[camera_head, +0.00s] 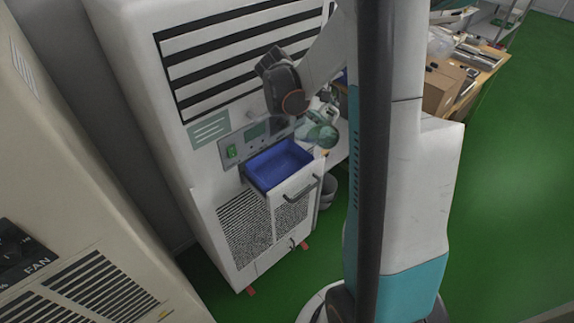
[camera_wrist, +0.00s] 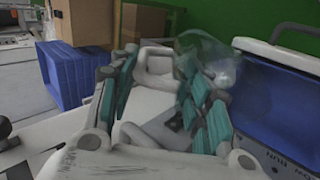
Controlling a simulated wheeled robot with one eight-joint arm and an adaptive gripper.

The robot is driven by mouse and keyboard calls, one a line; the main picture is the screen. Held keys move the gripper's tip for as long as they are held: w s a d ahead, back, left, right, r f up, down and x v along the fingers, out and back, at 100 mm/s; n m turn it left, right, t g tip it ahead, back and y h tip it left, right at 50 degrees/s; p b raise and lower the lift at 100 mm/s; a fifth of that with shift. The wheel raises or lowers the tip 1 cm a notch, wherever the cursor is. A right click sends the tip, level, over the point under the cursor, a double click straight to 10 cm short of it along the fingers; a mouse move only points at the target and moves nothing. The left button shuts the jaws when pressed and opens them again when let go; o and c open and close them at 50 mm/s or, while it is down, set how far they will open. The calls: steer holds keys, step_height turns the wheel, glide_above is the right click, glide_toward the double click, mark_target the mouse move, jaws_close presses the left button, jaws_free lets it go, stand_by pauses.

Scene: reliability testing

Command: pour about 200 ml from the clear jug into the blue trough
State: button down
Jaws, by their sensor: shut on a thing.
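The clear jug (camera_head: 318,132) is held in the air beside and above the right back corner of the blue trough (camera_head: 262,180). My gripper (camera_wrist: 158,62) is shut on its pale handle (camera_wrist: 153,72). In the wrist view the see-through jug body (camera_wrist: 212,58) lies beyond the right finger and leans toward the trough (camera_wrist: 275,112). The trough sits in the pulled-out drawer of a white cabinet. No stream shows, and I cannot make out the liquid level in the jug or the trough.
The white cabinet (camera_head: 215,95) has a control panel behind the drawer and a drawer handle (camera_head: 302,188) in front. A grey bin (camera_head: 327,192) stands right of it. A blue crate (camera_wrist: 68,72) and cardboard boxes (camera_wrist: 140,22) lie to the left in the wrist view.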

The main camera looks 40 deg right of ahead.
steer(key=d+y+p, duration=0.1)
steer(key=d+y, duration=0.3)
steer(key=d, duration=0.1)
steer(key=shift+d+f+y+b, duration=0.15)
steer(key=shift+d+f+y, duration=0.1)
steer(key=shift+d+y, duration=0.5)
steer(key=shift+d+f+y+b, duration=0.1)
steer(key=shift+d+f+y, duration=0.1)
steer(key=shift+d+y, duration=0.45)
steer(key=shift+d+f+y+b, duration=0.15)
steer(key=shift+d+f+y, duration=0.1)
steer(key=shift+d+y, duration=0.5)
steer(key=shift+s+a, duration=0.1)
